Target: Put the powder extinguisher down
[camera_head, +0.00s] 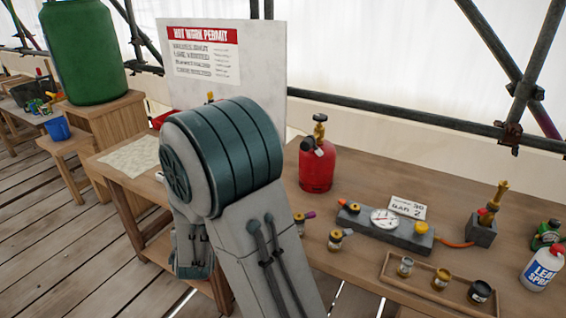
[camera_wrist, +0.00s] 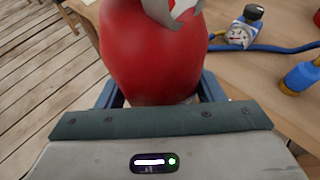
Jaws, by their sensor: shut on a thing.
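A large rounded red body, the powder extinguisher (camera_wrist: 150,55), fills the middle of the wrist view. A pale grey curved piece shows near its top. My gripper (camera_wrist: 160,92) is shut on it, with a blue-grey finger on each side. The extinguisher's lower part is hidden behind the gripper housing. I cannot tell whether it touches a surface. In the head view my arm blocks the middle, and neither the gripper nor the held extinguisher can be made out.
The wooden bench (camera_head: 375,185) carries a red gas bottle (camera_head: 317,172), a gauge block (camera_head: 384,224), a tray of small jars (camera_head: 395,283) and a leak spray bottle (camera_head: 541,268). A permit board (camera_head: 222,70) stands behind. A paper sheet (camera_head: 132,156) lies left of my arm.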

